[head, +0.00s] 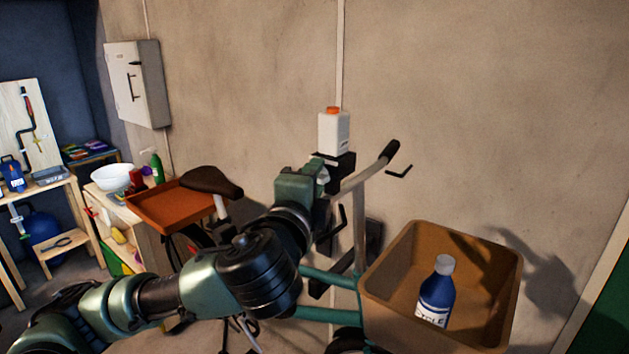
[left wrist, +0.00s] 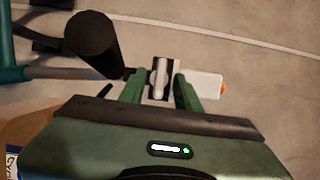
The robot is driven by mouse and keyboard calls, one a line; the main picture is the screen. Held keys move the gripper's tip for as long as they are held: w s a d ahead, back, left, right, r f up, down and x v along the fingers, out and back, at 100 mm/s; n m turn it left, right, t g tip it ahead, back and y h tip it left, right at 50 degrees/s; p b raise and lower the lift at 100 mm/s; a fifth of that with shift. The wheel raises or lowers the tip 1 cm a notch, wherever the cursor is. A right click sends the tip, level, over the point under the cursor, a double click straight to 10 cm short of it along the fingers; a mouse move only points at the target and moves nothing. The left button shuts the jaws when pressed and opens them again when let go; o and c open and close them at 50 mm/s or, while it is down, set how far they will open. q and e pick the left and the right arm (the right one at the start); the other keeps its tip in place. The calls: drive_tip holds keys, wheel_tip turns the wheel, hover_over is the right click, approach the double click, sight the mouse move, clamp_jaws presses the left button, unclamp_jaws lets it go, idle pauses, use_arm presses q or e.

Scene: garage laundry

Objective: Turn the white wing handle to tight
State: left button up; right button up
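The white wing handle (left wrist: 160,78) shows in the left wrist view as a narrow upright white bar on a dark and pale mount. My left gripper (left wrist: 160,91) has its two green fingers apart, one on each side of the handle, with a visible gap on both sides. How far the fingertips reach along its depth I cannot tell. In the head view my left gripper (head: 324,173) is at the bicycle's handlebar area, below a white bottle with an orange cap (head: 334,133). There the gripper mostly hides the handle. My right gripper is not in view.
A bicycle handlebar grip (head: 390,150) is close to the left gripper, and it looms dark in the wrist view (left wrist: 92,42). A brown basket (head: 505,305) holds a blue bottle (head: 437,292). A saddle (head: 212,181) and an orange tray (head: 165,212) are left. The wall stands behind.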

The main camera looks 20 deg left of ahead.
use_arm(q)
drive_tip(key=s+b, duration=0.6)
drive_tip(key=s, duration=0.2)
drive_tip(key=shift+d+b, duration=0.2)
drive_tip(key=shift+b, duration=0.2)
drive_tip(key=shift+w+f, duration=0.1)
drive_tip(key=shift+w, duration=0.05)
